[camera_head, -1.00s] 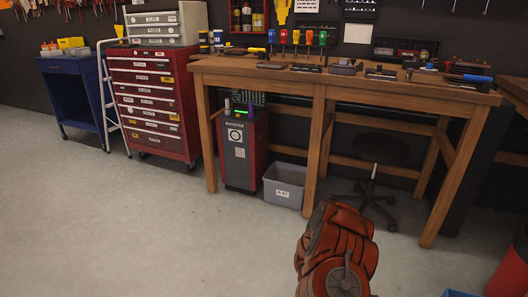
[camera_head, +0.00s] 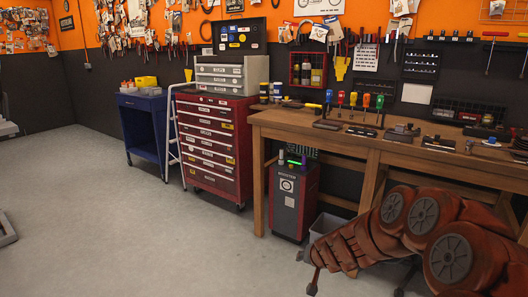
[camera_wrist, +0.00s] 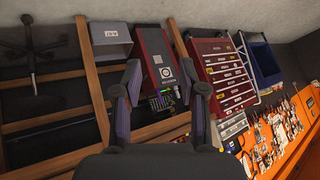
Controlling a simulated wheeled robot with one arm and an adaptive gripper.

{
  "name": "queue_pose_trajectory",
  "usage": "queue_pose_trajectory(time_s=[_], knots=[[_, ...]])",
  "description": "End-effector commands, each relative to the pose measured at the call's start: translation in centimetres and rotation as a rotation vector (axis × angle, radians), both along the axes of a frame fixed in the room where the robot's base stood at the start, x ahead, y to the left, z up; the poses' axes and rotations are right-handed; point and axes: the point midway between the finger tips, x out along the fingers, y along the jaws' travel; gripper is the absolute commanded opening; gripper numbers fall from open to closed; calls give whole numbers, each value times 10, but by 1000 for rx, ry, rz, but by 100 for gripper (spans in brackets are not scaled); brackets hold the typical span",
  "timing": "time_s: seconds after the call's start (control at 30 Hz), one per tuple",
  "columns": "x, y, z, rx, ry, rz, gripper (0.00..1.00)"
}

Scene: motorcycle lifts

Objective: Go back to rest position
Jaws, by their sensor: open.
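My gripper shows in the wrist view (camera_wrist: 162,95), with its two dark fingers apart and nothing between them. Beyond the fingers, some way off, is the red and grey booster unit (camera_wrist: 156,58). The wrist picture is turned, so the workbench and cabinets appear upside down. In the head view my reddish arm (camera_head: 420,235) reaches across the lower right, in front of the workbench.
The wooden workbench (camera_head: 300,122) carries several screwdrivers and tools. The booster unit (camera_head: 288,205) and a grey bin (camera_head: 325,225) stand under it. A red tool cabinet (camera_head: 212,145) and a blue cart (camera_head: 143,125) stand left.

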Motion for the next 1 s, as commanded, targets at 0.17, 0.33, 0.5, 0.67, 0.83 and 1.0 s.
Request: queue_pose_trajectory(time_s=[0.17, 0.33, 0.5, 0.67, 0.83, 1.0], knots=[[-38, 45, 78, 79, 9, 153, 41], [-92, 74, 127, 115, 74, 285, 41], [-155, 84, 167, 110, 171, 384, 41], [-219, 78, 194, 72, 291, 440, 41], [-288, 56, 216, 6, 440, 449, 41], [-357, 20, 238, -80, 596, 405, 41]])
